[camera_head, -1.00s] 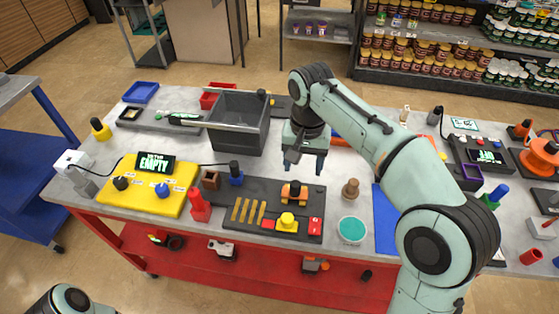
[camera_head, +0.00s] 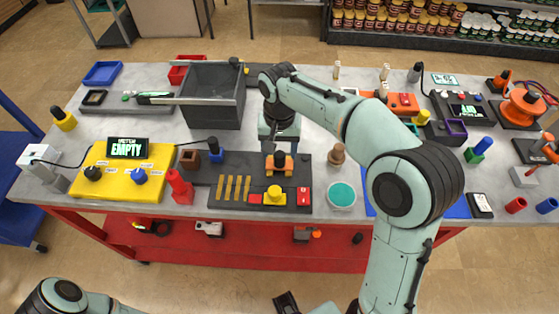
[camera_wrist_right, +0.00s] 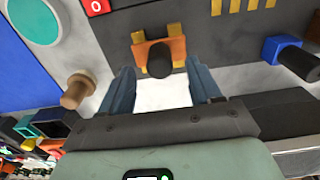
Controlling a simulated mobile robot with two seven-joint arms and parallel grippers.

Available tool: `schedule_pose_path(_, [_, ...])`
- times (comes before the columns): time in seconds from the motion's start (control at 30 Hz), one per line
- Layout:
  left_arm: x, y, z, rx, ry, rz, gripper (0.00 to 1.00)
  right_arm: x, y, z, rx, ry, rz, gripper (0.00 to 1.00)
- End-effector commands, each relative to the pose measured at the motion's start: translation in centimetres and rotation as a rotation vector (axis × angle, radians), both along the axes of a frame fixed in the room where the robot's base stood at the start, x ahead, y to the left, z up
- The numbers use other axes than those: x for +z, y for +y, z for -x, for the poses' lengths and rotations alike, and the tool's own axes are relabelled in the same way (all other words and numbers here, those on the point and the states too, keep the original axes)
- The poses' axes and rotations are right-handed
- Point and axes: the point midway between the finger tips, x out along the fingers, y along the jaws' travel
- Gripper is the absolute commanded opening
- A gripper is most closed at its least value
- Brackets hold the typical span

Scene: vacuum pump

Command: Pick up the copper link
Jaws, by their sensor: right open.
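A copper-orange piece with a dark upright knob (camera_head: 279,163) sits on the dark panel; it looks most like the copper link. The right wrist view also shows this copper-orange piece (camera_wrist_right: 172,46), with tan parts at its edges. Several flat gold-brown strips (camera_head: 234,188) lie side by side left of it. My right gripper (camera_head: 280,141) is open and empty, pointing down just behind the copper-orange piece. In the right wrist view its two fingers (camera_wrist_right: 160,85) are apart, with the knob near the gap between them.
A brown peg (camera_head: 337,154) and a teal disc (camera_head: 342,195) are to the right. A red bottle-shaped part (camera_head: 180,187) and a blue block (camera_head: 213,157) are left. A grey bin (camera_head: 211,95) stands behind.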

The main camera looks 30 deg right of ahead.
Motion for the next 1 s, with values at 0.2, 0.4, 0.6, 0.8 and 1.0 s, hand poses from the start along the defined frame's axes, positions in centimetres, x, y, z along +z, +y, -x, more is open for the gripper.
schedule_pose_path(0.2, [-0.5, 0.0, 0.2, 0.000, 0.002, 0.000, 0.00, -3.0, -0.1, 0.0, 0.001, 0.003, -0.001, 0.63])
schedule_pose_path(0.4, [-0.5, 0.0, 0.2, 0.000, 0.002, 0.000, 0.00, -3.2, -0.1, -0.1, 0.001, -0.001, -0.001, 0.63])
schedule_pose_path(0.6, [-0.5, 0.0, 0.2, 0.000, 0.002, 0.000, 0.00, -3.1, -0.1, -0.1, 0.001, -0.001, -0.001, 0.21])
schedule_pose_path(0.8, [-0.5, 0.0, 0.2, 0.000, 0.002, 0.000, 0.00, -3.1, -0.1, -0.1, 0.001, -0.001, -0.001, 0.01])
schedule_pose_path(1.0, [-0.4, 0.0, 0.2, 0.000, 0.002, 0.000, 0.00, -2.9, -0.1, -0.1, 0.001, -0.001, -0.001, 0.01])
